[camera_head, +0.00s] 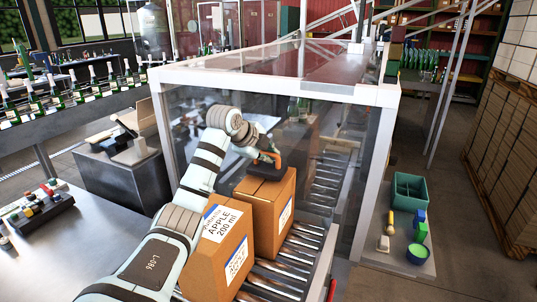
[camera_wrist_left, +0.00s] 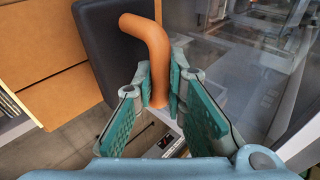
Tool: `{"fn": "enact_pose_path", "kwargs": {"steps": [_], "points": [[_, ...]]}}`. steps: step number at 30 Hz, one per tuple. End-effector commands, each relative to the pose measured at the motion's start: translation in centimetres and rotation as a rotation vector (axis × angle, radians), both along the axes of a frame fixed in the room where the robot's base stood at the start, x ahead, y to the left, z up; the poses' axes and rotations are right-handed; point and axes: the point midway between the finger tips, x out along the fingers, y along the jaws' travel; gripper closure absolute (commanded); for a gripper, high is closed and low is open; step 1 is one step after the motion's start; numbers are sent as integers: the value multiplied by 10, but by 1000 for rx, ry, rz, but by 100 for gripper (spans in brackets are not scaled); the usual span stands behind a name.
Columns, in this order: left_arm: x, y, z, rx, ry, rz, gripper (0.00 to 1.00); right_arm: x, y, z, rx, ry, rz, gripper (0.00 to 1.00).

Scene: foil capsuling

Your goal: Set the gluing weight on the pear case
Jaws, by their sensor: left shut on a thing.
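The gluing weight is a dark block (camera_head: 268,171) with an orange bent handle (camera_wrist_left: 150,40); its dark body (camera_wrist_left: 108,45) also shows in the left wrist view. My left gripper (camera_wrist_left: 160,85) is shut on the handle, with the green finger pads on both sides of it. In the head view the weight is at the top of the rear cardboard case (camera_head: 263,212). I cannot tell whether it rests on it or hangs just above. That case's label is too small to read, so I cannot confirm it is the pear case. My right gripper is not in view.
A cardboard case labelled APPLE 200 ml (camera_head: 222,250) stands in front on the roller conveyor (camera_head: 290,262). A glass-walled frame (camera_head: 165,120) encloses the conveyor behind. A green bin (camera_head: 409,190) and small items are on a stand at right. A grey table (camera_head: 70,250) is at left.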

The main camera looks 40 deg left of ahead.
Motion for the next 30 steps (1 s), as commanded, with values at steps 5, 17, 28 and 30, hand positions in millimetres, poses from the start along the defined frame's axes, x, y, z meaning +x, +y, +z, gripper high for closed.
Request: {"fn": "enact_pose_path", "kwargs": {"steps": [5, 17, 28, 30], "points": [[0, 0, 2, 1, -6, 1, 100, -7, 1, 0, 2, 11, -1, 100], [0, 0, -7, 1, -4, 0, 100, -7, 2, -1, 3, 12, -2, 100], [0, 0, -11, 0, -1, 0, 68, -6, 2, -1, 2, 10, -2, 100], [0, 0, -11, 0, -1, 0, 68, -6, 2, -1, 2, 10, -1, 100]]}}
